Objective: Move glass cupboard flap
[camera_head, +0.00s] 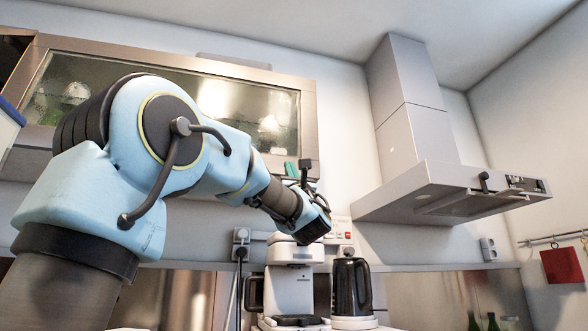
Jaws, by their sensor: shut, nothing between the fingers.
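The glass cupboard flap (178,84) hangs on the wall at the upper left, a textured glass pane in a metal-coloured frame. It looks closed, lying flat against the cupboard front. Dishes show faintly through the glass. My blue arm crosses in front of it and hides its lower left and middle part. My gripper (308,170) is near the flap's lower right corner, seen small and from the side, with its fingers pointing up. It is shut and empty. I cannot tell whether it touches the flap's lower edge.
A range hood (440,190) juts from the wall on the right. A white coffee machine (290,285) and a dark kettle (351,288) stand on the counter below my gripper. Wall sockets (343,237) are behind them. The wall between cupboard and hood is clear.

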